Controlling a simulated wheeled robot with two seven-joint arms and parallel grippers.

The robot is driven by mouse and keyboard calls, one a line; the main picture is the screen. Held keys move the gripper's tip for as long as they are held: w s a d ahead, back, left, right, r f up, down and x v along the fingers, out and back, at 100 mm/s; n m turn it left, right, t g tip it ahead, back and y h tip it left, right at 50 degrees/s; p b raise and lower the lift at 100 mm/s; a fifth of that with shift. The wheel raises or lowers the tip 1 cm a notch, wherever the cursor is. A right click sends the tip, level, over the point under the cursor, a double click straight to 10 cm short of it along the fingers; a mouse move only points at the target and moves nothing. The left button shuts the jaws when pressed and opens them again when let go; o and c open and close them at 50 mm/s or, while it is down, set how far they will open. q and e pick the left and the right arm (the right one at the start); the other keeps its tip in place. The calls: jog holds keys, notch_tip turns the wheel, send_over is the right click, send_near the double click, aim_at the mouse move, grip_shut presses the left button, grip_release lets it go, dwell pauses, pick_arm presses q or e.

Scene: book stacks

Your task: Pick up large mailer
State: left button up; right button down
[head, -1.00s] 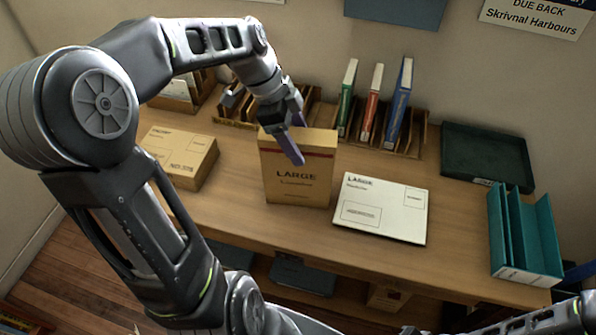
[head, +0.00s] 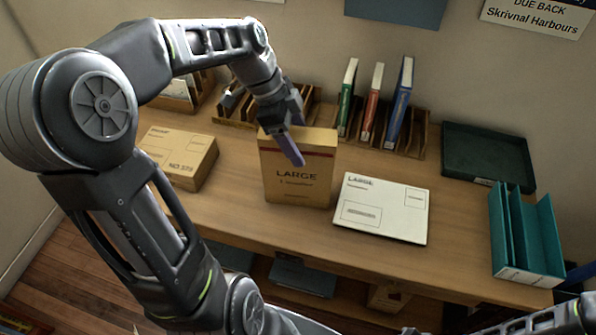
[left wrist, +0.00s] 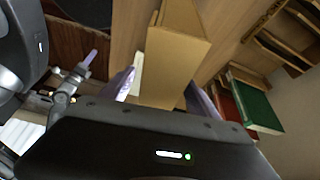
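An upright tan mailer (head: 298,178) marked LARGE stands on the desk, with a dark red band near its top. A flat white mailer (head: 382,210), also marked LARGE, lies to its right. My left gripper (head: 284,143) is at the top of the tan mailer, with one purple finger in front of its face. In the left wrist view, the tan mailer (left wrist: 175,60) lies between the parted fingers (left wrist: 165,95), and I see no firm grip. My right gripper (left wrist: 78,78) shows small at the left of that view; its opening is unclear.
A brown parcel (head: 180,157) lies at the left. Several books stand in a wooden rack (head: 414,153) behind. A dark green tray (head: 487,157) and a teal file holder (head: 524,240) are at the right. Bare desk lies in front of the mailers.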

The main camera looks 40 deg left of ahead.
pick_arm(q)
grip_shut()
dwell(0.6)
